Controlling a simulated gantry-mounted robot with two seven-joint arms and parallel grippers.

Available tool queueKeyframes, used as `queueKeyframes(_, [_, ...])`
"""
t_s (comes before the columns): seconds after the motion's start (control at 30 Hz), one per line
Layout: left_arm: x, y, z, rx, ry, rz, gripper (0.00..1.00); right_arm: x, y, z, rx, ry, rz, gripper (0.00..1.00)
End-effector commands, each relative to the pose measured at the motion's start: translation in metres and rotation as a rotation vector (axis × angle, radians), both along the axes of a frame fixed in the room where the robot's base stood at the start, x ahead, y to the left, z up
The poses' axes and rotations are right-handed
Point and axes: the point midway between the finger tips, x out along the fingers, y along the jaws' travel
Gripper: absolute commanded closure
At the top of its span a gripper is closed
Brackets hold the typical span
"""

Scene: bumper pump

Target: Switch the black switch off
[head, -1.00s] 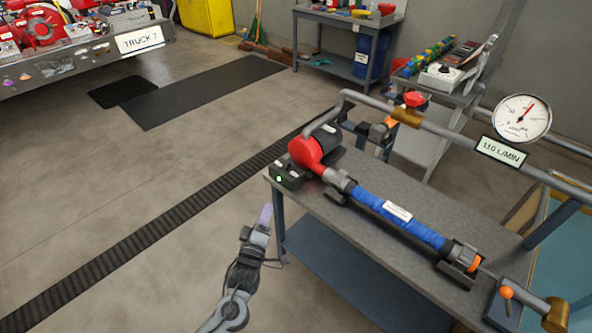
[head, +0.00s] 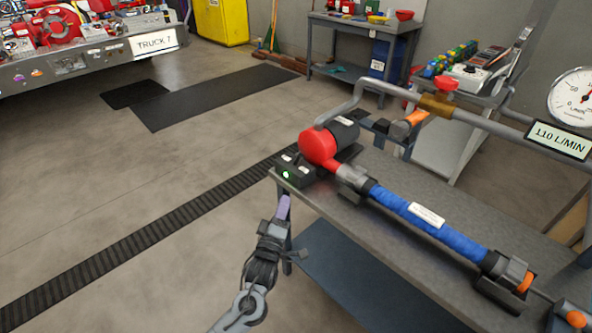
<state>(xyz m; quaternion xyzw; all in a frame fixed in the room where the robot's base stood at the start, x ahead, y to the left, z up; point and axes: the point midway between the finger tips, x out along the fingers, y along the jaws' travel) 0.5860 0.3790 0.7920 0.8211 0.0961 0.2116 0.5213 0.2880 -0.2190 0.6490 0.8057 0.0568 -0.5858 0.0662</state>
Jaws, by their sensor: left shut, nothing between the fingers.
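The black switch (head: 294,172) is a small dark box at the near left corner of the grey workbench (head: 330,205), beside the red and black pump (head: 322,146). A green light glows on its front. My left gripper (head: 284,203) is shut and empty, with its purple fingertips pointing up, just in front of the bench corner and below the switch in the picture. I see no clear contact between them. My right gripper is not in view.
A blue hose (head: 428,222) runs from the pump along the bench. A floor grating (head: 150,230) and open floor lie to the left.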

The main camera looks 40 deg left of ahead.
Motion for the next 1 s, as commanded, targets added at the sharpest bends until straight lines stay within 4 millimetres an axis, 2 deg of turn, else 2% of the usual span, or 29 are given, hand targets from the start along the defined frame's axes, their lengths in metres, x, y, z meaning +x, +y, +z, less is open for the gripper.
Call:
queueKeyframes(0.27, [0.001, 0.0, 0.0, 0.0, 0.0, 0.0, 1.0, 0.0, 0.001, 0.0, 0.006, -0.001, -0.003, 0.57])
queueKeyframes(0.47, [0.013, 0.005, 0.002, 0.0, -0.001, 0.0, 1.0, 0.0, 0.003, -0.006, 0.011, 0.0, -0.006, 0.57])
queueKeyframes(1.0, [0.096, 0.041, 0.023, 0.002, -0.002, 0.0, 1.0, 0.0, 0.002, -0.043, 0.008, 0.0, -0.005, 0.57])
